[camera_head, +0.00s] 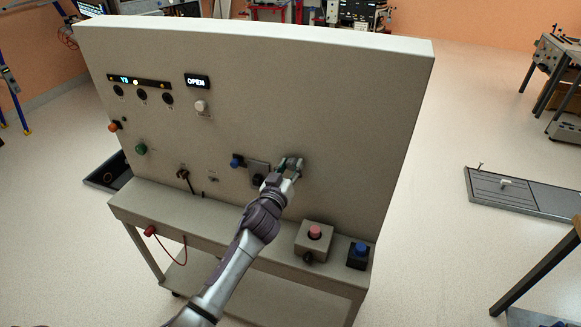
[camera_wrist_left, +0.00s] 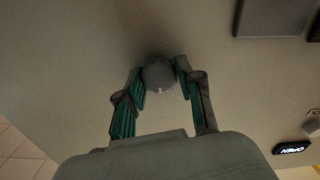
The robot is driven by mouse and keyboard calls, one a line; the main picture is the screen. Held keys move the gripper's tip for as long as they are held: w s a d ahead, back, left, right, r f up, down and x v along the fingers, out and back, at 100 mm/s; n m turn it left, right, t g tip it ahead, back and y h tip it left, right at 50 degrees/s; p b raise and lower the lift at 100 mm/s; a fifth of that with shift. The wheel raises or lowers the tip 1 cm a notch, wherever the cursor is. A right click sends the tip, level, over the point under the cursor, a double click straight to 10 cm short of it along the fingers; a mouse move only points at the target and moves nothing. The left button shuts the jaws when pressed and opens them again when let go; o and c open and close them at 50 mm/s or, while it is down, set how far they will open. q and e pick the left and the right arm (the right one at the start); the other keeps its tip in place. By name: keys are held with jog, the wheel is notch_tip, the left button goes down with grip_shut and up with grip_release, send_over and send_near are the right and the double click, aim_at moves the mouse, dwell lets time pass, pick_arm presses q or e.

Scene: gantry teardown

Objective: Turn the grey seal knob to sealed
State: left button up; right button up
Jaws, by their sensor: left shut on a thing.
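The grey seal knob (camera_wrist_left: 159,73) sits on the beige panel in the left wrist view, round with a small pale mark on its lower edge. My left gripper (camera_wrist_left: 160,78) has a finger on either side of it and is shut on it. In the head view my left gripper (camera_head: 289,165) is against the right middle of the panel (camera_head: 330,120) and mostly hides the knob. A small display (camera_head: 197,81) on the panel reads OPEN; it also shows in the left wrist view (camera_wrist_left: 291,147). My right gripper is not in view.
A white knob (camera_head: 201,106) is below the display. A blue knob (camera_head: 236,162) and a dark plate are left of my gripper. A red button box (camera_head: 314,240) and a blue button (camera_head: 361,249) stand on the ledge below.

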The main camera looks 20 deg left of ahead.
pick_arm(q)
jog(key=shift+m, duration=0.4)
jog(key=m, duration=0.3)
jog(key=shift+m+b, duration=0.35)
jog(key=shift+m, duration=0.05)
jog(key=m, duration=0.4)
jog(key=shift+d+m, duration=0.1)
jog(key=shift+m, duration=0.2)
jog(key=m, duration=0.4)
jog(key=shift+f+b, duration=0.1)
jog(key=shift+b, duration=0.25)
jog(key=m, duration=0.4)
jog(key=shift+m, duration=0.3)
